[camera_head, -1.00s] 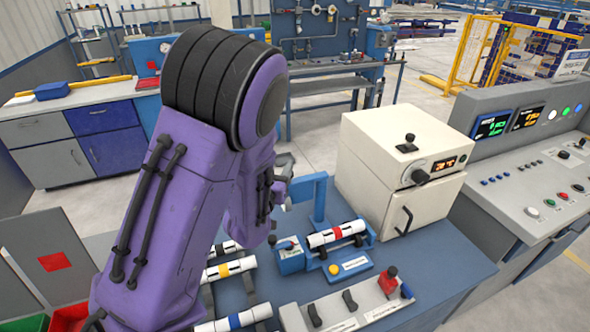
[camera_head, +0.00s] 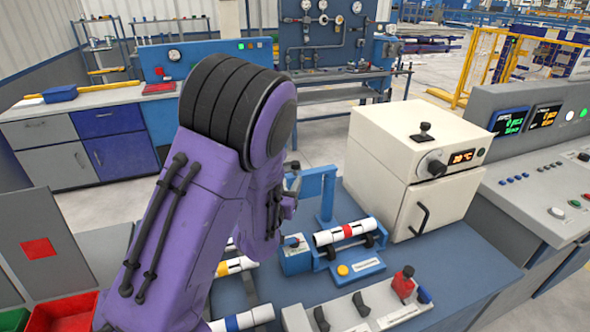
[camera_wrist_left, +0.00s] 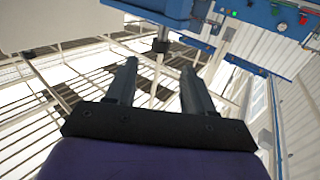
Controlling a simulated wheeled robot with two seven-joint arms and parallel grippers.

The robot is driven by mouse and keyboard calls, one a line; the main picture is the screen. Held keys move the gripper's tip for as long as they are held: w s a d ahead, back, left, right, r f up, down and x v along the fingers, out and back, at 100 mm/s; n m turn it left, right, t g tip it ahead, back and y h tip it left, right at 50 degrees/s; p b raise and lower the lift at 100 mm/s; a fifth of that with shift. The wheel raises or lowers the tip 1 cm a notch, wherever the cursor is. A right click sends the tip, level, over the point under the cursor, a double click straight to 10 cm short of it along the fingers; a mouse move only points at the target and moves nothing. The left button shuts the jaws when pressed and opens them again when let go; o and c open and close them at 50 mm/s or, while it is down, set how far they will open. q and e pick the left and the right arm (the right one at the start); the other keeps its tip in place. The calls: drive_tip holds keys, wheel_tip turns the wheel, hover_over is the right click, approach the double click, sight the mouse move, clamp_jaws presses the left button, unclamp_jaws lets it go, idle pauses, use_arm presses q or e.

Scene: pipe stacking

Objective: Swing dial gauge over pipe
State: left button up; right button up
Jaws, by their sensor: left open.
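The pipe with a red band (camera_head: 346,232) lies level on a blue cradle on the bench, in the head view. A blue post with a side arm (camera_head: 326,194) stands behind it, and the side arm reaches left towards my gripper. I cannot make out the gauge dial clearly. My left gripper (camera_head: 292,186) is beside the left end of that arm, partly hidden by my purple forearm. In the left wrist view its two fingers (camera_wrist_left: 158,72) are apart, with nothing clearly held. A dark stub below a blue part (camera_wrist_left: 161,45) shows beyond them. My right gripper is out of view.
A cream oven-like box (camera_head: 405,170) stands right of the cradle. A grey switch block (camera_head: 360,309) with a red knob is in front. Pipes with yellow (camera_head: 235,266) and blue bands (camera_head: 240,321) lie at left, partly hidden by my arm. A control console (camera_head: 545,190) stands at right.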

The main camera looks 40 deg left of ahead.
sight(294, 166)
use_arm(q)
drive_tip(key=p+x, duration=0.2)
drive_tip(key=x, duration=0.6)
drive_tip(key=shift+w+a+p, duration=0.2)
drive_tip(key=shift+w+p, duration=0.05)
drive_tip(key=shift+p, duration=0.1)
drive_tip(key=shift+w+a, duration=0.1)
drive_tip(key=shift+w, duration=0.2)
clamp_jaws()
